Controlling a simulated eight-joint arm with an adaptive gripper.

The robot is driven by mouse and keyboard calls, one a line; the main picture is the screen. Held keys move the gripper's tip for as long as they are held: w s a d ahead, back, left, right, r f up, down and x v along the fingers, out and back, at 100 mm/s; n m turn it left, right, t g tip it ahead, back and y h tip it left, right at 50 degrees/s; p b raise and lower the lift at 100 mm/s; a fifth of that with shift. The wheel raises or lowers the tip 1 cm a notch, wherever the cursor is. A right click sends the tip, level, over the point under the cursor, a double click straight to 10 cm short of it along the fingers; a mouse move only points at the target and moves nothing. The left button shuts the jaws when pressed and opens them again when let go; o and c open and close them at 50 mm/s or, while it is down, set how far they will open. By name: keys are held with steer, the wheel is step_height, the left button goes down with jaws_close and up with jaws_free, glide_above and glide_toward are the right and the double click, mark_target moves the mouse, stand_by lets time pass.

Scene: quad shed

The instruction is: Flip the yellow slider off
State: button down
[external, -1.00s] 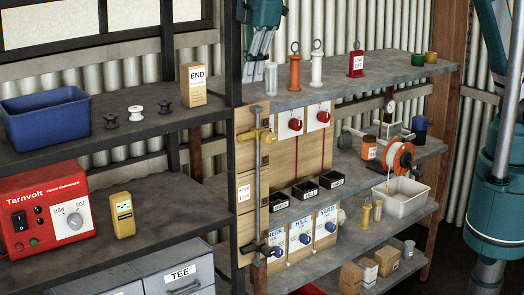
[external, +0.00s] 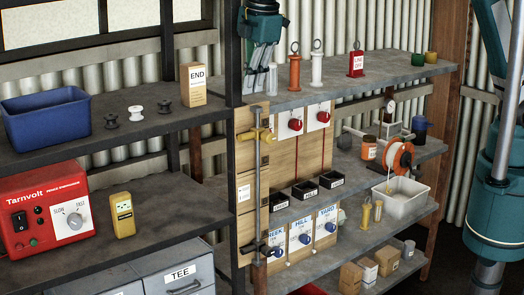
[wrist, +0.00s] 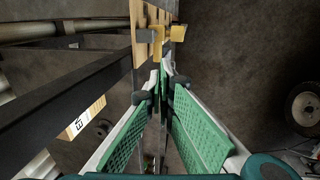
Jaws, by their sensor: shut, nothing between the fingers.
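The yellow slider (external: 258,134) sits near the top of an upright grey rail (external: 258,185) on the wooden board, with a dark clamp at the rail's lower end. In the wrist view, yellow parts of the slider (wrist: 178,32) show at the top, beyond my fingertips. My gripper (external: 254,89) hangs pointing down at the upper shelf's front left corner, above the slider and apart from it. Its green-padded fingers (wrist: 167,75) are shut and empty in the wrist view.
A black shelf post (external: 229,70) stands left of my gripper. A grey insulator (external: 272,78), orange insulator (external: 294,71) and white insulator (external: 317,68) stand to its right. Red knobs (external: 296,125) are on the board. An END box (external: 194,85) stands on the left shelf.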

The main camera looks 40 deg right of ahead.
mark_target(246, 135)
steer(key=f, duration=0.4)
steer(key=w+f, duration=0.1)
steer(key=f, duration=0.3)
steer(key=w+f, duration=0.1)
steer(key=f, duration=0.3)
steer(key=shift+w+f+p, duration=0.2)
steer(key=shift+w+p, duration=0.05)
steer(key=shift+p, duration=0.05)
steer(key=shift+f, duration=0.1)
